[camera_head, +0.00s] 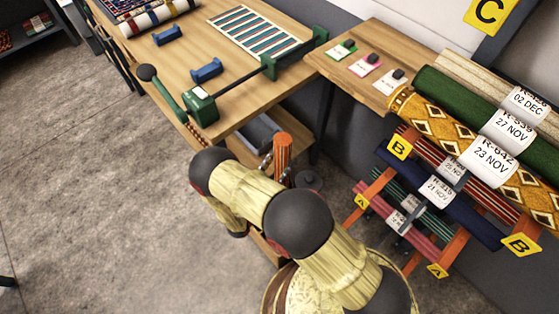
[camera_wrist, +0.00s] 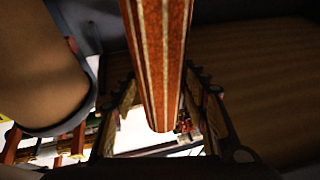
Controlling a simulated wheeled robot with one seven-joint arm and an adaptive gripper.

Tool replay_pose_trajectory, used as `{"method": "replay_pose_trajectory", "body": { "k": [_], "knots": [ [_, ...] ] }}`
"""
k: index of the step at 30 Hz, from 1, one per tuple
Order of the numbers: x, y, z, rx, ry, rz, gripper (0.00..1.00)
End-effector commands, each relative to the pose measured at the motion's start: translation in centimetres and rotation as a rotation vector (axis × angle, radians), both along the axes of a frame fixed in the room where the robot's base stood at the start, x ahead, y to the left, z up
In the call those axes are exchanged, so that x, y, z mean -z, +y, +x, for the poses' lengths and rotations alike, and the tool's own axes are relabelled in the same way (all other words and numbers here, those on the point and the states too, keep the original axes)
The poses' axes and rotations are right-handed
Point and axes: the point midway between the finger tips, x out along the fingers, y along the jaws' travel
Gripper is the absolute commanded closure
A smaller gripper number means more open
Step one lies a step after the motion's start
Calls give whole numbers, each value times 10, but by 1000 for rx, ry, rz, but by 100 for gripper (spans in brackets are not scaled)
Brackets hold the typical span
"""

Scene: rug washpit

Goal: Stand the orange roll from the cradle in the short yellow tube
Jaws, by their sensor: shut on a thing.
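An orange roll with pale stripes (camera_wrist: 158,60) runs between the two fingers of my gripper (camera_wrist: 163,100) in the wrist view. My gripper is shut on it. In the head view the orange roll (camera_head: 283,148) stands nearly upright beside the wooden bench, its lower part hidden by my arm. My gripper (camera_head: 276,168) is mostly hidden there too. I cannot make out the short yellow tube for certain in either view. Two small blue supports (camera_head: 206,71) lie apart on the bench with nothing on them; I cannot tell whether they are the cradle.
The wooden bench (camera_head: 240,100) carries a green metal tool with a long bar (camera_head: 228,88) and a striped panel (camera_head: 253,30). A rack of labelled rolls (camera_head: 470,150) stands close on the right. A dark round object (camera_head: 308,180) is beside the roll. The floor at left is clear.

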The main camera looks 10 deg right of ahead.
Motion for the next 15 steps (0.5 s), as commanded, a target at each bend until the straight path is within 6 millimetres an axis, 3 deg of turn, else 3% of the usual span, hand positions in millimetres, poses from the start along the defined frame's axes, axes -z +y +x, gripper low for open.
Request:
{"method": "replay_pose_trajectory", "body": {
  "k": [15],
  "knots": [
    [33,0,0,0,-1,0,100]
  ]
}}
